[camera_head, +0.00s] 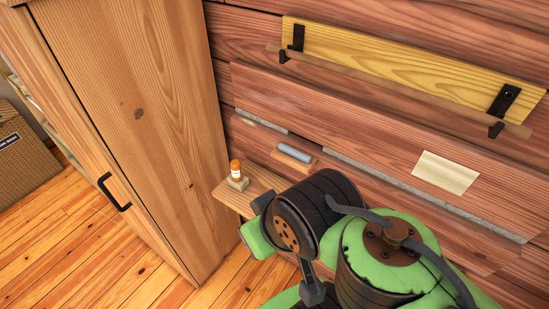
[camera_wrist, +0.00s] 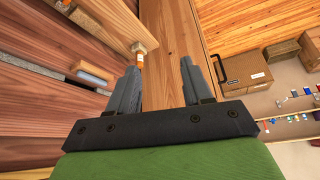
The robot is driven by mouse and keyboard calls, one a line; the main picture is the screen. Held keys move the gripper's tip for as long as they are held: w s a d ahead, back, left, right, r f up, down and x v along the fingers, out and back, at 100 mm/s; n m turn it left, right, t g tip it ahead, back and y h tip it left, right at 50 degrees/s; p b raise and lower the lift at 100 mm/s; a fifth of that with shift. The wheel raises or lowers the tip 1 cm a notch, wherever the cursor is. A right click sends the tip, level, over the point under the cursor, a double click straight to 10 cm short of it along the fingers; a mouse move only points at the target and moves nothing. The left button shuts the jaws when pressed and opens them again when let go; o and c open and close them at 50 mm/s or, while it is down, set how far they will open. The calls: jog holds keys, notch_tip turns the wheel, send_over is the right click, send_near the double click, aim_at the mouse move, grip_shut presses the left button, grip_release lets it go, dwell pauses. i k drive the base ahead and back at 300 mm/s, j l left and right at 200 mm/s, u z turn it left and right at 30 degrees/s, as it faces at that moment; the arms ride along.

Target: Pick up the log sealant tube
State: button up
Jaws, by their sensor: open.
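A small orange tube-like item (camera_head: 236,166) with a pale base stands on the wooden shelf beside the cabinet. A blue-grey cylinder (camera_head: 295,152) lies on a small wooden block against the log wall. Neither label is readable, so I cannot tell for certain which is the log sealant tube. In the wrist view my gripper (camera_wrist: 160,66) is open and empty. The orange item (camera_wrist: 139,60) appears just beyond its left finger, which partly covers it. The blue-grey cylinder (camera_wrist: 92,77) lies further left, outside the fingers. My arm hides the fingers in the head view.
The tall wooden cabinet (camera_head: 130,110) with a black handle (camera_head: 115,192) stands close on the left of the shelf (camera_head: 260,182). A wall rail (camera_head: 400,90) and a pale paper (camera_head: 445,172) are on the log wall. A brown box (camera_head: 25,150) sits beyond the cabinet.

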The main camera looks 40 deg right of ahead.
aim_at(236, 167)
jog(key=i+u, duration=0.5)
jog(key=i, duration=0.55)
